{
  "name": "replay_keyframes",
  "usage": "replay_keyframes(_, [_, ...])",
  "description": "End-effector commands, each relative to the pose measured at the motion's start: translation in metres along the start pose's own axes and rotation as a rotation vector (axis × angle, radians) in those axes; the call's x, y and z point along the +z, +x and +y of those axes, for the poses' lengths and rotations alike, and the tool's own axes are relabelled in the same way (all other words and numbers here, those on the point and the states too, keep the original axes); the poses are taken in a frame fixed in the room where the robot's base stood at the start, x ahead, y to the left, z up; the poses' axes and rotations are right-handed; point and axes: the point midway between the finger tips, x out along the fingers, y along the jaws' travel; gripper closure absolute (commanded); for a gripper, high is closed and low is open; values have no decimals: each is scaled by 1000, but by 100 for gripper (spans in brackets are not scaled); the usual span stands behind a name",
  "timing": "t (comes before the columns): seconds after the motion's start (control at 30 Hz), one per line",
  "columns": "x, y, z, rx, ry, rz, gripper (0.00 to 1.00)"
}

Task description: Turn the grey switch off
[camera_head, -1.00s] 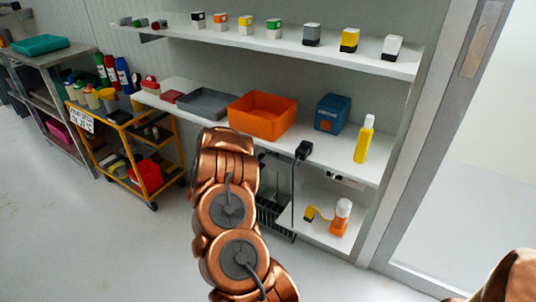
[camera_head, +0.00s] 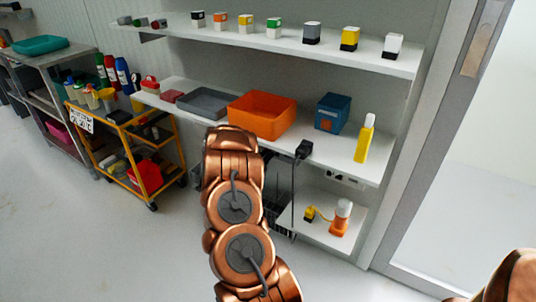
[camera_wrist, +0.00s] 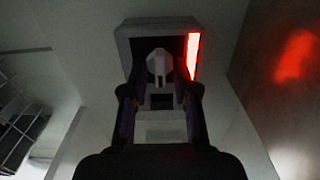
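A grey switch (camera_wrist: 122,45) fills the upper middle of the wrist view, with a pale lever (camera_wrist: 158,65) at its centre and a red strip (camera_wrist: 193,55) glowing on its right side. My gripper (camera_wrist: 159,98) is in front of it with its two dark fingers apart, one on each side below the lever. Nothing is held between the fingers. I cannot tell whether a finger touches the lever. In the head view my arm hides the gripper, and I cannot make out this switch there.
A shelf unit holds an orange bin (camera_head: 262,116), a blue box (camera_head: 332,113) and a yellow bottle (camera_head: 365,138). A black plug (camera_head: 303,149) with a hanging cable is right of my arm. A yellow cart (camera_head: 125,118) stands left. A wire rack (camera_wrist: 20,125) shows in the wrist view.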

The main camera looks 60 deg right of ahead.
Motion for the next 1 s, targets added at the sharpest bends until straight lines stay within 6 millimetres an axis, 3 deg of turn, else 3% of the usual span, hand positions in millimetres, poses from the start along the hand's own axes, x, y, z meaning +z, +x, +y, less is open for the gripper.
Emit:
replay_keyframes(0.23, [0,0,0,0,0,0,100])
replay_keyframes(0.67, [0,0,0,0,-14,0,100])
replay_keyframes(1.0, [1,-1,-3,1,-183,-1,100])
